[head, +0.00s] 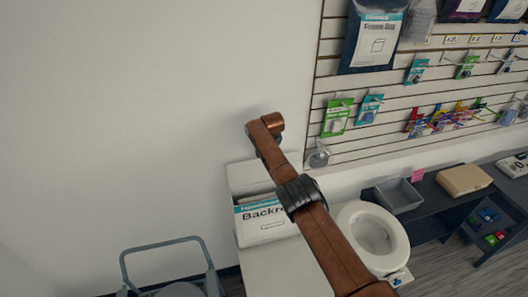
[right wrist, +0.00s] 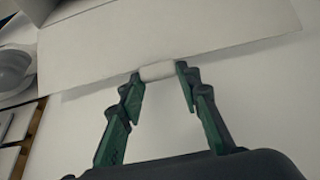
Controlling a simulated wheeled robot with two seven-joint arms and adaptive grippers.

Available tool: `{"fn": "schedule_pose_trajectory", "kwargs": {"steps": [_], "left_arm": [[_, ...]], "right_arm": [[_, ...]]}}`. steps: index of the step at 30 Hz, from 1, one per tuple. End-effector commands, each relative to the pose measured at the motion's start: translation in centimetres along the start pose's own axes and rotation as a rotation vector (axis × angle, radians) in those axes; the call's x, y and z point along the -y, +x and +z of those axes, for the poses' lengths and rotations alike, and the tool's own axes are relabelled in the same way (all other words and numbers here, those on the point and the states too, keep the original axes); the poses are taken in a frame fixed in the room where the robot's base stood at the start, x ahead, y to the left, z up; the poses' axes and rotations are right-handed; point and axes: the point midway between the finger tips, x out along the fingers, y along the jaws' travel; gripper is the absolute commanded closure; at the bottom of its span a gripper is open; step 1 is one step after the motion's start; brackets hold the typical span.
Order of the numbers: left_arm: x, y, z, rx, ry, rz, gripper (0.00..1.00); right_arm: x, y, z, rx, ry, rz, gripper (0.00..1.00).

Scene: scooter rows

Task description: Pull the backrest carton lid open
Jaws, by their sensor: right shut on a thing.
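The white backrest carton (head: 258,225) stands left of centre in the head view, with a teal stripe and large dark lettering on its front. A pale panel (head: 246,178), which looks like its lid, rises behind the lettered face. My brown right arm crosses in front and covers the carton's right side. In the right wrist view, my right gripper (right wrist: 158,73) is shut on a small white tab (right wrist: 157,72) at the edge of the lid (right wrist: 170,30). The head view does not show the right fingers clearly. My left gripper is in neither view.
A white stand (head: 275,275) is under the carton. A white toilet seat (head: 372,238) is close on the right, and a grey-framed chair (head: 170,262) is at lower left. A slatted display wall (head: 400,95) rises behind, and a dark bench (head: 435,205) is at right.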

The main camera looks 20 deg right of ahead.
Motion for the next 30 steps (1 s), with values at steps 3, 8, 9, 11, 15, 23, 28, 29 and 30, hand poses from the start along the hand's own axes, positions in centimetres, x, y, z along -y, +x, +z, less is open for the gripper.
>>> {"fn": "schedule_pose_trajectory", "kwargs": {"steps": [3, 8, 9, 11, 15, 23, 28, 29, 30], "left_arm": [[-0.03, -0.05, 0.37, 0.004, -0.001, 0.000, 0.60], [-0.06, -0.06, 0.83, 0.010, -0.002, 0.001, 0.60], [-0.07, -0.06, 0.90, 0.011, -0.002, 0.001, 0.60], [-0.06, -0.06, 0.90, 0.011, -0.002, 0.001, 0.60], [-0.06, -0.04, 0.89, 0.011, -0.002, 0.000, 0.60], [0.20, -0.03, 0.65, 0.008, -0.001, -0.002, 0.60], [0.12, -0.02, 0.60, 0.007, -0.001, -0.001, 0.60], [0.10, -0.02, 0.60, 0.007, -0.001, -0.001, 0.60], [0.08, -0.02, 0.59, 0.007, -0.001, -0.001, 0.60]], "right_arm": [[-0.17, -0.82, -1.10, -0.027, -0.002, 0.003, 1.00], [-0.21, -0.85, -1.10, -0.027, -0.001, 0.003, 0.66], [-0.22, -0.81, -1.03, -0.025, 0.000, 0.003, 0.63], [-0.20, -0.68, -0.87, -0.021, 0.000, 0.002, 0.59], [-0.15, -0.48, -0.62, -0.016, 0.001, 0.001, 0.51], [-0.05, -0.31, -0.40, -0.011, 0.000, -0.001, 0.51], [0.44, -0.65, -0.45, -0.011, -0.006, -0.006, 0.51], [0.54, -0.80, -0.49, -0.011, -0.008, -0.007, 0.51], [0.64, -0.99, -0.46, -0.010, -0.009, -0.009, 0.51]]}}
